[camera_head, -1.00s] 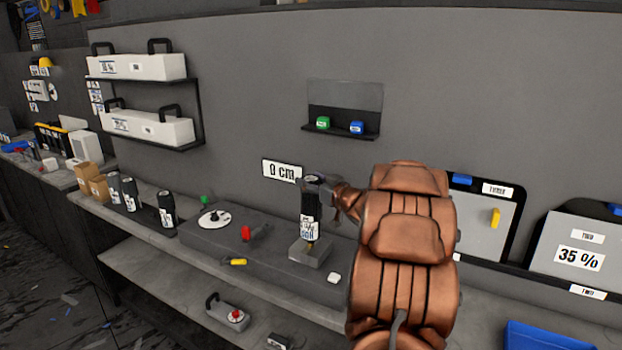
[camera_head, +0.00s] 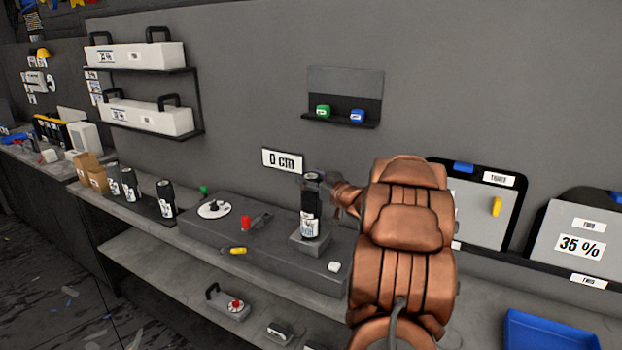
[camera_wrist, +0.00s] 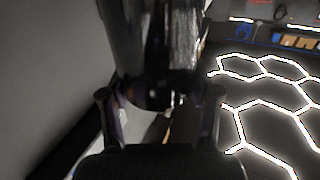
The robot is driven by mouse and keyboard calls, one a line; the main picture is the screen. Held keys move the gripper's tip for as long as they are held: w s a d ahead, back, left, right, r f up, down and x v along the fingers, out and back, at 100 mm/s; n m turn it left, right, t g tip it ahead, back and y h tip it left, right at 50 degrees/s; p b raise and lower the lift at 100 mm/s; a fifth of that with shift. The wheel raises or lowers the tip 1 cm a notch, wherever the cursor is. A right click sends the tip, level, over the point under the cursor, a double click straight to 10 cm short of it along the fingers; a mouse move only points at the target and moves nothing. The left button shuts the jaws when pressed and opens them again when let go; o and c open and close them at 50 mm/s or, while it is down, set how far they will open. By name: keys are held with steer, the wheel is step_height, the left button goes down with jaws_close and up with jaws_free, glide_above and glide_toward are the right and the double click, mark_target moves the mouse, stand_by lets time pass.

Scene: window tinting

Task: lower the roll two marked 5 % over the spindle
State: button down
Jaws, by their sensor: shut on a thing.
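A dark roll with a white label (camera_head: 310,212) stands upright over a small grey block (camera_head: 311,243) on the bench unit. The label print is too small to read. My gripper (camera_head: 322,180) is shut on the upper part of the roll, coming from the right. In the wrist view the roll (camera_wrist: 160,45) fills the space between the fingers of my gripper (camera_wrist: 160,112). No spindle shows; the roll and block hide where it would be. The roll's lower end looks at or very near the block's top.
Several other dark rolls (camera_head: 130,184) stand on the bench at left. A white disc (camera_head: 214,209), a red part (camera_head: 245,222) and a yellow-handled tool (camera_head: 236,251) lie nearby. A "0 cm" sign (camera_head: 283,159) hangs behind. A white piece (camera_head: 333,266) lies in front.

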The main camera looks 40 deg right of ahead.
steer(key=shift+f, duration=0.2)
stand_by(0.5)
steer(key=shift+c, duration=0.9)
jaws_free()
steer(key=s+a, duration=0.1)
steer(key=s, duration=1.1)
steer(key=shift+a, duration=0.15)
